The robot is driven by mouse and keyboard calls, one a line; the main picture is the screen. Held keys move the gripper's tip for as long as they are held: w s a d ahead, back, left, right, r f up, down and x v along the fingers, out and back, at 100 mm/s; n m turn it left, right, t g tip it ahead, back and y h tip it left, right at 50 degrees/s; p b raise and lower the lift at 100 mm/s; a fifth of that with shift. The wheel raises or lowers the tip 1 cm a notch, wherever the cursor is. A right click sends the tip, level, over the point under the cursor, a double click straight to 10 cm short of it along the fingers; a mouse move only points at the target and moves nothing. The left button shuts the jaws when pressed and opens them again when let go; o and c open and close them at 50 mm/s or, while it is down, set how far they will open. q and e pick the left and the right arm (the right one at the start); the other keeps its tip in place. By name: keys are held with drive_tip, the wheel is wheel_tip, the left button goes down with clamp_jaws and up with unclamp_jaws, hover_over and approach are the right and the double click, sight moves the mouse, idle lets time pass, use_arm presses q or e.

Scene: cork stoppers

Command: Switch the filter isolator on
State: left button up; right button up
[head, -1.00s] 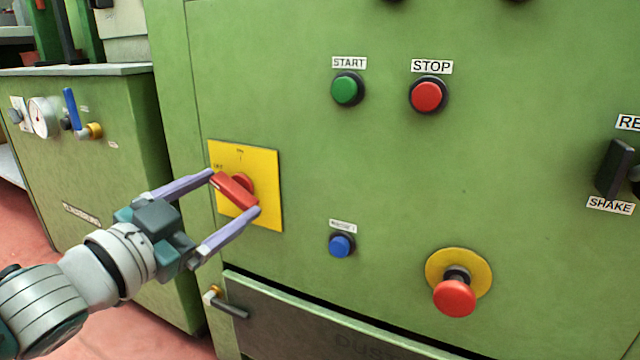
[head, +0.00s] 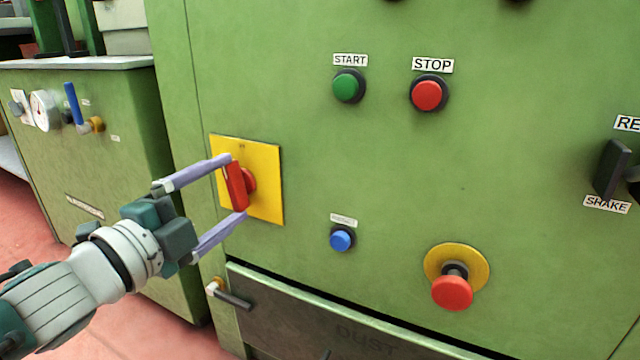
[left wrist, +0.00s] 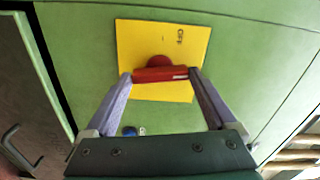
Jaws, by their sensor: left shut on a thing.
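The filter isolator is a red rotary handle (head: 235,186) on a yellow plate (head: 265,180) on the green cabinet. The handle stands nearly upright in the head view, its top leaning slightly left. My left gripper (head: 236,188) is shut on the handle, one finger at its upper end and one at its lower end. In the left wrist view the red handle (left wrist: 160,74) lies across between the two fingertips, and "OFF" is printed on the yellow plate (left wrist: 150,40). My right gripper is not in view.
A green START button (head: 347,87), red STOP button (head: 427,95), blue button (head: 341,239) and red mushroom button (head: 452,292) are on the same panel. A black selector (head: 612,168) is at the right. A small latch handle (head: 232,297) juts out below the isolator.

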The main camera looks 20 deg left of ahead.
use_arm(q)
drive_tip(key=shift+m, duration=1)
drive_tip(key=o, duration=1.1)
drive_tip(key=shift+c, duration=0.2)
drive_tip(key=s+p, duration=0.3)
drive_tip(key=s, duration=0.7)
drive_tip(key=shift+a, duration=0.4)
